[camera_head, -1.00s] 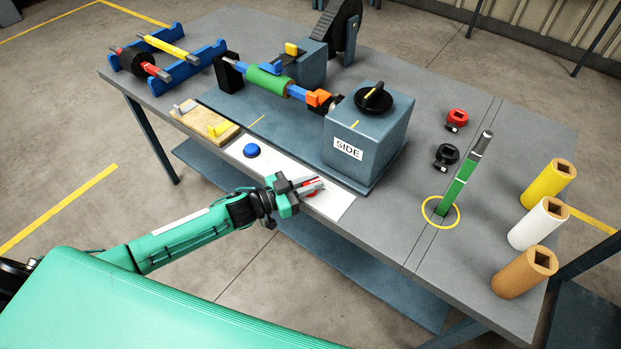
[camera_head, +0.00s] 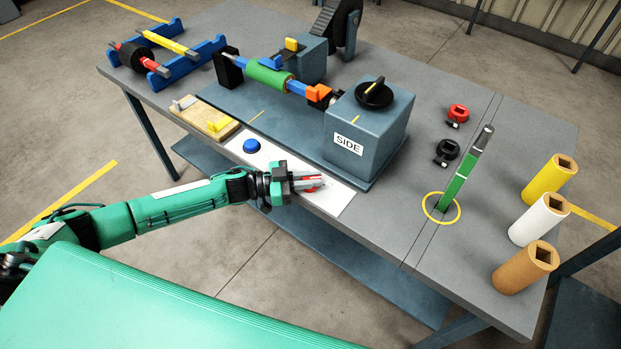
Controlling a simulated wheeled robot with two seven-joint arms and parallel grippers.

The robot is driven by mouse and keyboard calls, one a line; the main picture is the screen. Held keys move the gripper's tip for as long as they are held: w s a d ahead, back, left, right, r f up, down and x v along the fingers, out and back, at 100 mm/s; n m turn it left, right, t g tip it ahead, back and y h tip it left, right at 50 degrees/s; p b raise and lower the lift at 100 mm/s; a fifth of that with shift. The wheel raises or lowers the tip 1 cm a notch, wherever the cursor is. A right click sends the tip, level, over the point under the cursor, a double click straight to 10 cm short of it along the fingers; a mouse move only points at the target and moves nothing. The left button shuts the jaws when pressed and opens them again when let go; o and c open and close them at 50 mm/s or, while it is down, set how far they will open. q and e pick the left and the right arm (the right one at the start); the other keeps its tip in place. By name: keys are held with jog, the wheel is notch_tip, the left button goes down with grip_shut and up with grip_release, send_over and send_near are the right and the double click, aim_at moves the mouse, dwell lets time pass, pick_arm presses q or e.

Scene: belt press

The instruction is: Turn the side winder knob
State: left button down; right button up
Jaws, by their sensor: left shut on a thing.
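The side winder is a blue-grey box (camera_head: 366,131) labelled SIDE (camera_head: 348,144). Its black round knob (camera_head: 374,94) sits on top, with a raised grip bar and a yellow mark. A short yellow line is on the box top beside the knob. My left gripper (camera_head: 312,183) is over the white panel (camera_head: 335,201) in front of the box, apart from the knob. Its fingers are shut on a small red thing (camera_head: 313,184), mostly hidden between them. My right gripper is not in view.
A blue button (camera_head: 251,146) is on the white panel. A green roller (camera_head: 268,78) lies left of the box. Red (camera_head: 458,114) and black (camera_head: 447,151) collars, a green upright bar (camera_head: 461,178) and yellow, white and brown cylinders stand to the right.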

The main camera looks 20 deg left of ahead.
pick_arm(q)
jog(key=c, duration=1.4)
grip_release()
jog(key=shift+c, duration=0.2)
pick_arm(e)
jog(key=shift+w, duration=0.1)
